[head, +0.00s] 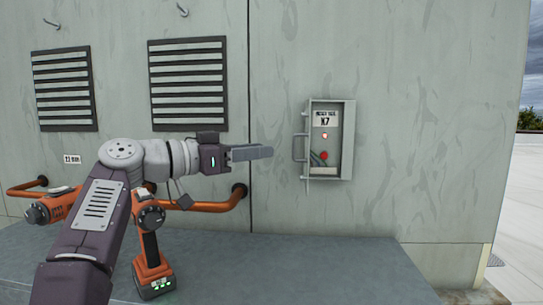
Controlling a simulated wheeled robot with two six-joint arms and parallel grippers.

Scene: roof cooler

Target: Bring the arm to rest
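My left arm reaches in from the lower left, and its gripper (268,152) points right in front of the grey wall. The fingers show edge-on as one grey bar, so their spacing is hidden. Nothing is visible at the tips. They are left of a small grey wall box (348,140) and appear apart from it. The box stands open, with a door and handle (300,148) at its left side. My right gripper is not in view.
An orange and black power tool (150,252) with a lit battery base stands on the grey ledge (300,270), partly behind my arm. An orange pipe (215,206) runs along the wall below two louvred vents (188,85). The ledge's right part is clear.

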